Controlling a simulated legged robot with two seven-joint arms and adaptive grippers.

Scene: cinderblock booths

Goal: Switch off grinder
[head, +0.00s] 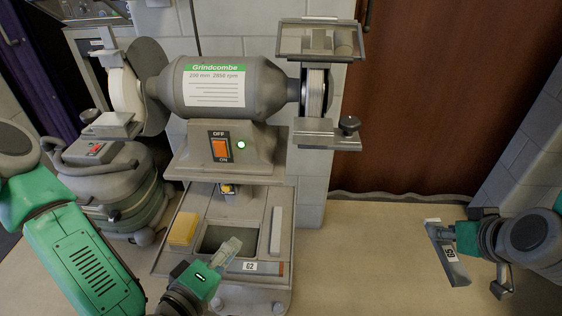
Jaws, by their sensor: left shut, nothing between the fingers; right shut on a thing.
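The bench grinder (218,88) stands upright on its pedestal, with a wheel on each side. Its orange rocker switch (220,149) is on the front of the base, with OFF printed above and ON below. Which half is pressed in is too small to tell. My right gripper (442,238) is at the far right, away from the grinder, shut on a grey bar with a white label (448,266).
The tray (163,262) carries a yellow block (183,229) and a pale bar (276,230). A round grey machine (120,185) stands left of the pedestal. Tool rests and a clear shield (320,40) jut out by the wheels. The floor between pedestal and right gripper is clear.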

